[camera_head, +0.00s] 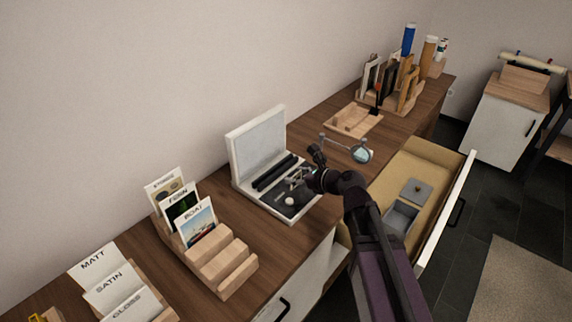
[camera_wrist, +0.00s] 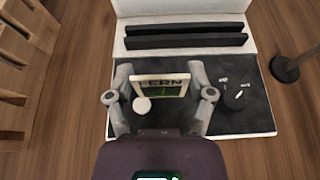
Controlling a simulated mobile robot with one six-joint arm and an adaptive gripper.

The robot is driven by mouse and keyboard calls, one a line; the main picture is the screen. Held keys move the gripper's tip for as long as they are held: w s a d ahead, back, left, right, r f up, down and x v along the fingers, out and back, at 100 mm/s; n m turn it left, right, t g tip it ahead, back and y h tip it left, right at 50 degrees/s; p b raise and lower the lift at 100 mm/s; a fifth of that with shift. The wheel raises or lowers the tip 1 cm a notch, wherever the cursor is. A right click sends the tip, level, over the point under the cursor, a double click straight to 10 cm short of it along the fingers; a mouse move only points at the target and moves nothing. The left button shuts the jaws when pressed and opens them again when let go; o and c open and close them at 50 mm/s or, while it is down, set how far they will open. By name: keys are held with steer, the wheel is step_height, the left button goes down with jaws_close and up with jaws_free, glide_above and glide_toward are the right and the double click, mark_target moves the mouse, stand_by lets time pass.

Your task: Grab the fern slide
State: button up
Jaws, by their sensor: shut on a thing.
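The fern slide (camera_wrist: 160,80) is a small pale-framed piece with a dark green picture and the word FERN along its top. It sits between the two fingers of my gripper (camera_wrist: 160,84) in the wrist view, over the dark mat of a white open case. My gripper (camera_head: 302,178) is shut on it. In the head view my gripper is over the same case (camera_head: 236,166), and the slide is too small to make out clearly there. The gap between slide and mat cannot be told.
A white round piece (camera_wrist: 142,104) shows at the slide's lower left. Two black bars (camera_wrist: 185,41) lie behind it. A wooden rack with a FERN card (camera_head: 181,206) stands left, a magnifier (camera_head: 361,155) behind right. An open drawer (camera_head: 440,190) is at right.

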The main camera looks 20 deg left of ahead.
steer(key=shift+s+d+r, duration=0.15)
steer(key=shift+s+d, duration=1.1)
steer(key=shift+d, duration=0.2)
steer(key=shift+s, duration=0.15)
